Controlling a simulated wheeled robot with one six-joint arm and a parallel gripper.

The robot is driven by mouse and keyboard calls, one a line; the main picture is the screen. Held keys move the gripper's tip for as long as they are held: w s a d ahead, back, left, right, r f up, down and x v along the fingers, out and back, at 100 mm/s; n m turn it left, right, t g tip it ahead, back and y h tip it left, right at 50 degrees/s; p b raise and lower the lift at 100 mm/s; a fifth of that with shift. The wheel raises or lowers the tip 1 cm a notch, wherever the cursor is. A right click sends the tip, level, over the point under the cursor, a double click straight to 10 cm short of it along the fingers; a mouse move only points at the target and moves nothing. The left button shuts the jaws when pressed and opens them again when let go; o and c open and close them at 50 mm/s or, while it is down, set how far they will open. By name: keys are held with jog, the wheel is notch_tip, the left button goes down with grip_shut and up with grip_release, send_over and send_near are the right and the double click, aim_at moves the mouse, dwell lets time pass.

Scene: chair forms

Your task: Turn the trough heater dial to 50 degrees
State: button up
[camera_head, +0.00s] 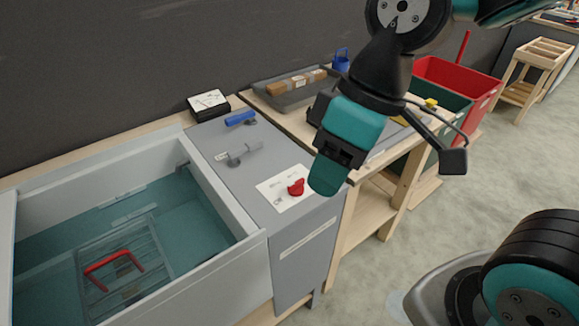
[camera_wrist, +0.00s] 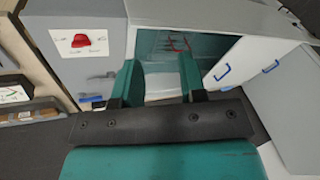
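The red dial (camera_head: 296,187) sits on a white marked plate (camera_head: 272,198) on top of the grey cabinet beside the trough. The dial also shows in the wrist view (camera_wrist: 81,41), at the upper left; the marks on its plate are too small to read. The water-filled trough (camera_head: 250,236) stands to the left of the cabinet, with a rack and red handle inside. My gripper (camera_head: 326,178) is above and to the right of the dial, apart from it. In the wrist view its two teal fingers (camera_wrist: 157,80) are spread with nothing between them.
A grey lever (camera_head: 238,153) and a blue lever (camera_head: 240,118) stand on the cabinet behind the dial. A black gauge box (camera_head: 208,104) is at the back. A wooden bench with a grey tray (camera_head: 290,92) is right of the cabinet, with red and green bins (camera_head: 455,80) beyond. Open floor lies at right.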

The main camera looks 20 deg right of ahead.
jog(key=w+d+f+n+h+p, duration=0.15)
jog(key=w+n+p, duration=0.35)
jog(key=w, duration=0.9)
jog(key=n+h+p, duration=0.2)
jog(key=n, duration=0.6)
send_over(297, 182)
notch_tip(297, 182, down, 6)
jog(key=r, duration=0.1)
notch_tip(297, 182, down, 19)
jog(key=p, duration=0.4)
jog(key=shift+a+r, duration=0.1)
jog(key=shift+r, duration=0.1)
grip_shut()
